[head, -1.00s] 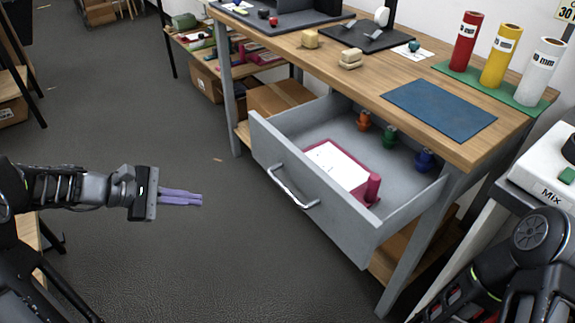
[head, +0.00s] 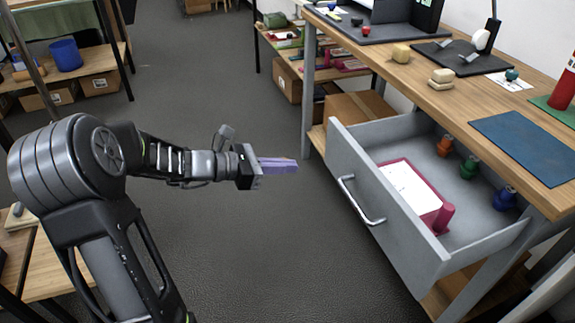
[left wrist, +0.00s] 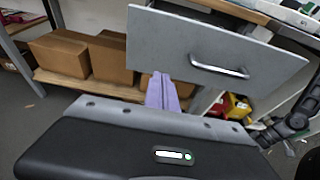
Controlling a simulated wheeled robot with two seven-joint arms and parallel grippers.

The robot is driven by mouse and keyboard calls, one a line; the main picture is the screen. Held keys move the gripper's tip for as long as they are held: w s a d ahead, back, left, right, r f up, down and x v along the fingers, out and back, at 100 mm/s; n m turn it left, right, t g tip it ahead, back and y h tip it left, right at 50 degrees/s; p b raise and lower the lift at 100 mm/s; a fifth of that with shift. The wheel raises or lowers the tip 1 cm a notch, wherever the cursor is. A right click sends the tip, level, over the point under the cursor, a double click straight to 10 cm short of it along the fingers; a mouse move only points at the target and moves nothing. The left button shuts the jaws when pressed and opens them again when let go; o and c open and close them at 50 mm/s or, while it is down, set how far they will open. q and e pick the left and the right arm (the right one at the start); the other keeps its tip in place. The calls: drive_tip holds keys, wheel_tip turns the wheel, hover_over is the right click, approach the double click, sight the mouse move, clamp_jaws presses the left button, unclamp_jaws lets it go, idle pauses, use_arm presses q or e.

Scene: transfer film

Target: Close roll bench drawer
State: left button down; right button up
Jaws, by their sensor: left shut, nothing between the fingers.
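The grey bench drawer (head: 388,208) is pulled well out from under the wooden bench (head: 450,95). Its metal bar handle (head: 360,200) is on the front panel. Inside lie a pink tray with white sheets (head: 412,192) and orange, green and blue small items along the back. My left gripper (head: 296,166), with purple fingers, is shut and empty, left of the drawer front and apart from it. In the left wrist view the fingers (left wrist: 162,92) show below the drawer front (left wrist: 175,42), left of the handle (left wrist: 220,70).
The bench top holds a blue mat (head: 525,145), yellowish blocks (head: 441,78) and a dark plate (head: 462,55). Cardboard boxes (head: 357,112) sit on the lower shelf. The floor (head: 240,80) left of the drawer is clear.

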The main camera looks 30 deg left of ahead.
sight(339, 163)
use_arm(q)
drive_tip(key=x, duration=0.7)
drive_tip(key=b+x, duration=0.1)
drive_tip(key=x, duration=0.2)
drive_tip(key=shift+w+d+r, duration=0.2)
drive_tip(key=shift+w+r, duration=0.1)
drive_tip(key=shift+w+d, duration=0.3)
drive_tip(key=shift+w, duration=0.1)
use_arm(e)
drive_tip(key=shift+f, duration=0.6)
